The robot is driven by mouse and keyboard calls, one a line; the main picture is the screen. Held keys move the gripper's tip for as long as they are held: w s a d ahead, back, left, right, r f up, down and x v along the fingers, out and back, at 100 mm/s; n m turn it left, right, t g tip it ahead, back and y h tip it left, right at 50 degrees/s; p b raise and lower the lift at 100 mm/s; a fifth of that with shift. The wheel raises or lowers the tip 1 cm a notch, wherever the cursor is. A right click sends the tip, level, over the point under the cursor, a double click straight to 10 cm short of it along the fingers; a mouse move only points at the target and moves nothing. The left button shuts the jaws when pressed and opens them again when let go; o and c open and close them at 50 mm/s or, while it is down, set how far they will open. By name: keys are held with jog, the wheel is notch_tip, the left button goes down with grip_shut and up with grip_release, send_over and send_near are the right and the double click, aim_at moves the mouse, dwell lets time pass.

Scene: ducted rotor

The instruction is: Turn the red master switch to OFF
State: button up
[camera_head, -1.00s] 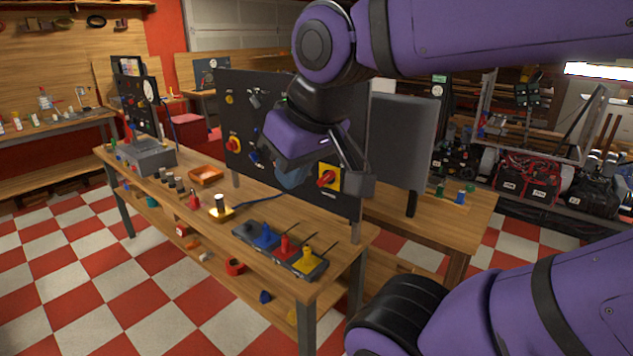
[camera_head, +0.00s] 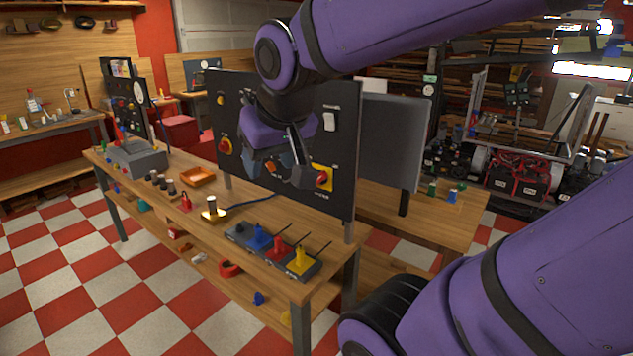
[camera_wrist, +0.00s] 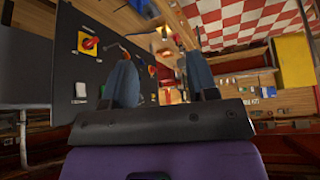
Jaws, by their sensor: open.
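A red rotary switch on a yellow plate (camera_head: 322,178) is at the lower right of the dark upright panel (camera_head: 342,198). My gripper (camera_head: 270,166) is in front of the panel, left of the right-hand switch. In the wrist view its two fingers (camera_wrist: 162,78) are apart with nothing between them. The gripper covers the middle of the panel.
A white rocker switch (camera_head: 329,121) is above the right-hand red switch. The wooden bench (camera_head: 190,222) below holds a pedal-like block with blue, red and yellow levers (camera_head: 272,248), an orange tray (camera_head: 198,176) and small parts. A grey panel (camera_head: 393,140) stands behind at right.

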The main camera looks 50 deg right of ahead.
jog(key=w+d+f+m+h, duration=0.1)
jog(key=w+d+f+m, duration=0.3)
jog(key=w+d, duration=0.35)
jog(key=w+d+f+m+h, duration=0.1)
jog(key=w+d+f+m, duration=0.3)
jog(key=w+d, duration=0.4)
jog(key=w+d+f+m+t, duration=0.15)
jog(key=d+f+m, duration=0.3)
jog(key=d, duration=0.45)
jog(key=s+d+f+m+t, duration=0.15)
jog(key=d+f+m, duration=0.35)
jog(key=d, duration=0.5)
jog(key=shift+n+h, duration=0.4)
jog(key=shift+n, duration=0.25)
jog(key=x, duration=0.8)
jog(key=a+x, duration=0.1)
jog(key=x, duration=0.3)
jog(key=shift+w+d+f, duration=0.1)
jog(key=shift+w+f, duration=0.1)
jog(key=shift+c, duration=0.2)
jog(key=c, duration=0.9)
